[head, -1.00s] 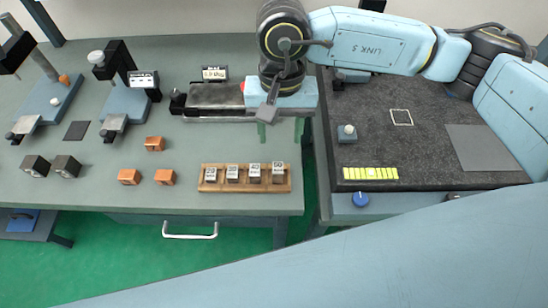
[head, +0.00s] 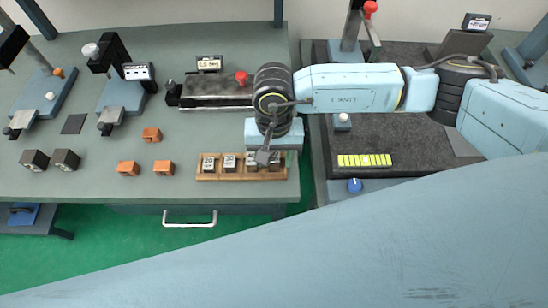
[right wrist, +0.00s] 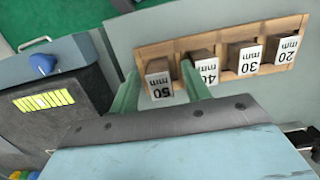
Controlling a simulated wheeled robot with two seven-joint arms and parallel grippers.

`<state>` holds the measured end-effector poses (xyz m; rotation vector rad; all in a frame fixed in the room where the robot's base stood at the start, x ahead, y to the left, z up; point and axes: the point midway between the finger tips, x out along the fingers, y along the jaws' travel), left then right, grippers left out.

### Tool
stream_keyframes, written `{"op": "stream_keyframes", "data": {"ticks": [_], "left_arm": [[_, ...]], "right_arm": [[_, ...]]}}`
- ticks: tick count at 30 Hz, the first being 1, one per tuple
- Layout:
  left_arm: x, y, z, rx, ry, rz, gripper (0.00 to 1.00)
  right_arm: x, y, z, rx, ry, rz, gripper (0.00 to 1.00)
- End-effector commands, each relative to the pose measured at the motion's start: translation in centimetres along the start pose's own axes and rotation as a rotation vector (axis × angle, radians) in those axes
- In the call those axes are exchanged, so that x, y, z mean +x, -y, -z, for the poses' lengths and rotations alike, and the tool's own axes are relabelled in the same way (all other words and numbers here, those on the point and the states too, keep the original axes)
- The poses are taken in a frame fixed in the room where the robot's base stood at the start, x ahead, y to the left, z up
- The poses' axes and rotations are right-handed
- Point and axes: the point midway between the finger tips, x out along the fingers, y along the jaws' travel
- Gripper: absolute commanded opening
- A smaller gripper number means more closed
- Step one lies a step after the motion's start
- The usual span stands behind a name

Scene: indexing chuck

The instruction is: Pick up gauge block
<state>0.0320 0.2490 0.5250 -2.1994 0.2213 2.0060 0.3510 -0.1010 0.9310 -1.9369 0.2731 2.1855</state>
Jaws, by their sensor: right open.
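Several gauge blocks stand in a row in a wooden rack (head: 228,177) near the table's front edge. In the right wrist view their labels read 50 mm (right wrist: 159,82), 40 mm (right wrist: 206,69), 30 mm (right wrist: 247,58) and 20 mm (right wrist: 285,48). My right gripper (right wrist: 160,72) is open, with one green finger on each side of the 50 mm block. The right finger lies in front of part of the 40 mm block. I cannot tell whether the fingers touch any block. In the head view my right wrist partly hides the rack's right end. My left gripper is not in view.
Orange blocks (head: 128,168) and dark blocks (head: 66,159) lie left of the rack. A vise-like device (head: 215,90) stands behind it. A dark mat with a yellow strip (head: 365,160) and a blue knob (head: 355,185) are to the right, across a gap.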

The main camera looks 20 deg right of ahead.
Motion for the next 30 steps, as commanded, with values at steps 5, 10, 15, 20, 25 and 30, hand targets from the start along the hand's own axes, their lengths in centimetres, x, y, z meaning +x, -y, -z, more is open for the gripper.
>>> {"op": "stream_keyframes", "data": {"ticks": [5,10,15,20,25,30], "left_arm": [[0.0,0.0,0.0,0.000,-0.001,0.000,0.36],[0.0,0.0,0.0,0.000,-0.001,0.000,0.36],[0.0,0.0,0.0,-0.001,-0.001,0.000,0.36],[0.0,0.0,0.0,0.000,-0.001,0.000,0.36],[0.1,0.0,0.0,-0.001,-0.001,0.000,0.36],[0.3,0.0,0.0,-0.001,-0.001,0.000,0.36]], "right_arm": [[0.0,0.0,0.0,0.000,0.000,0.000,0.39],[-0.1,0.0,0.0,0.000,0.000,0.001,0.17],[-0.1,0.0,0.0,0.001,0.000,0.001,0.00],[-0.1,0.0,0.0,0.000,-0.001,0.002,0.00],[-0.7,0.1,0.0,0.000,-0.003,0.003,0.00],[-3.4,0.1,-0.2,-0.002,-0.005,0.005,0.00]]}}
